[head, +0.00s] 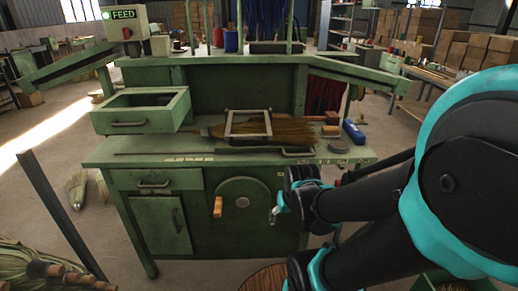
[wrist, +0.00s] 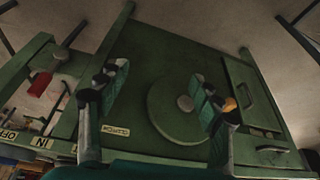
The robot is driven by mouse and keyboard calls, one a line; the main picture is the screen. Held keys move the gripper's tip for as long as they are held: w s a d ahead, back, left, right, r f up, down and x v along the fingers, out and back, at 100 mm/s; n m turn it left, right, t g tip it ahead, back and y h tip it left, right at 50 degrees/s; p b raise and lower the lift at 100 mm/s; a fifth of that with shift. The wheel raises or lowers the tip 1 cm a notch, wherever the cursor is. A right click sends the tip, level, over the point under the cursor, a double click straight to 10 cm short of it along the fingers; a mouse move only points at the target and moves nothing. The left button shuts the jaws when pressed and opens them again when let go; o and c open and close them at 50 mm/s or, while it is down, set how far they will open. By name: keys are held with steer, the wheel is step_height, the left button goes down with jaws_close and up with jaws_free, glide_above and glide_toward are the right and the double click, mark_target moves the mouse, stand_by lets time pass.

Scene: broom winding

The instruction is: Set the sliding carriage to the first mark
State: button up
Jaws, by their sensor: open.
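A pale rectangular metal frame (head: 230,124) lies across a bundle of straw (head: 293,131) on the green bench (head: 140,152); I cannot tell for sure that it is the sliding carriage. Small pale tags (head: 190,158) sit along the bench top's front edge, too small to read. My gripper (head: 278,208) is low in front of the bench, right of the round green disc (head: 243,190) and its wooden handle (head: 217,207). In the wrist view my gripper (wrist: 158,76) is open and empty, its fingers in front of the disc (wrist: 165,108). The handle (wrist: 230,104) is partly hidden by the right finger.
An open drawer-like tray (head: 140,118) stands at the bench's left. A lit FEED sign (head: 123,14) is above it. A blue object (head: 353,132) lies at the right end. A dark post (head: 60,212) stands front left, and straw bundles (head: 30,270) lie on the floor.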

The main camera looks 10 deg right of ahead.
stand_by(0.3)
steer(key=shift+c, duration=1.1)
steer(key=w+d+r+m, duration=0.1)
steer(key=w+r+m, duration=0.2)
steer(key=w+r, duration=0.1)
steer(key=w+d+r+m, duration=0.2)
steer(key=w+r+m, duration=0.1)
steer(key=w+r, duration=0.1)
steer(key=w+d+r+m+g, duration=0.1)
steer(key=w+r+m, duration=0.2)
steer(key=w+r, duration=0.1)
steer(key=shift+w+d+r, duration=0.25)
steer(key=shift+w+d, duration=0.1)
steer(key=shift+w, duration=0.1)
steer(key=c, duration=0.5)
steer(key=m+g, duration=0.1)
steer(key=m, duration=0.9)
glide_toward(301, 155)
steer(key=shift+m, duration=0.3)
steer(key=f, duration=0.2)
steer(key=w+f, duration=0.1)
steer(key=f, duration=0.2)
steer(key=w+f, duration=0.1)
steer(key=f, duration=0.1)
steer(key=shift+f, duration=0.4)
steer(key=shift+c, duration=0.2)
steer(key=shift+c, duration=0.2)
jaws_close()
